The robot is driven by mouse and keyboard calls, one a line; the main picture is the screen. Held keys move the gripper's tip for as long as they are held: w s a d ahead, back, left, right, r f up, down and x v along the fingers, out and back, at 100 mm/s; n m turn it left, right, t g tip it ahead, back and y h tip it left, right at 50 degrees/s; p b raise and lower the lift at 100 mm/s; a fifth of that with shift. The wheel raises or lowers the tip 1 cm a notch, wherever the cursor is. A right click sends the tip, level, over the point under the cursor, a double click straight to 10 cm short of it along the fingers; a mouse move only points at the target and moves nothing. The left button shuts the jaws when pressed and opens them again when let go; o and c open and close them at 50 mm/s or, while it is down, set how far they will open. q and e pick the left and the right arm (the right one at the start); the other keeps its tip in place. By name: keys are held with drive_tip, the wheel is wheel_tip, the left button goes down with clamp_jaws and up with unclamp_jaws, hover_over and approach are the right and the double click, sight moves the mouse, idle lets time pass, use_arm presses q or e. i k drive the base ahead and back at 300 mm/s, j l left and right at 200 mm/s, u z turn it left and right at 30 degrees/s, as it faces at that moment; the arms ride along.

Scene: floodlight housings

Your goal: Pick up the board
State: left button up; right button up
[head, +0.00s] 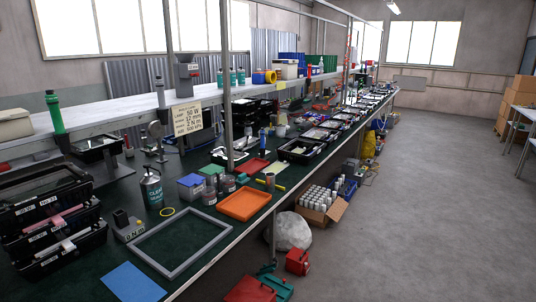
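Neither gripper is in the head view. I cannot tell for sure which thing is the board. Flat pieces lie on the long dark green workbench (112,262): a blue sheet (133,283) at the near edge and a grey rectangular frame (226,237) with the bench top showing through it. A sign panel (187,117) with "50 W" on it hangs at the shelf edge. Several black trays (299,150) stand farther along the bench; their contents are too small to make out.
Stacked black housings (52,225) stand at the near left. A shelf post (227,85) rises from the bench. A carton of white cans (322,205) and a red box (297,262) are on the floor.

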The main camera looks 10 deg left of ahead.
sight(297, 150)
drive_tip(key=i+l+u, duration=0.7)
drive_tip(key=i+l, duration=0.75)
drive_tip(key=l, duration=0.2)
drive_tip(key=i+l+u, duration=0.1)
drive_tip(key=i+l, duration=0.45)
drive_tip(key=l, duration=0.25)
drive_tip(key=i+l+u, duration=0.1)
drive_tip(key=i+l, duration=0.2)
drive_tip(key=l+u, duration=0.1)
drive_tip(key=u, duration=0.25)
drive_tip(key=i+l+u, duration=0.1)
drive_tip(key=u, duration=0.25)
drive_tip(key=i+l+u, duration=0.1)
drive_tip(key=u, duration=0.3)
drive_tip(key=i+l+u, duration=0.25)
drive_tip(key=l, duration=0.3)
drive_tip(key=i+l+u, duration=0.2)
drive_tip(key=l, duration=0.3)
drive_tip(key=l+u, duration=0.25)
drive_tip(key=l, duration=0.3)
drive_tip(key=l+u, duration=0.25)
drive_tip(key=l, duration=1.15)
drive_tip(key=i+l, duration=0.1)
drive_tip(key=l, duration=0.65)
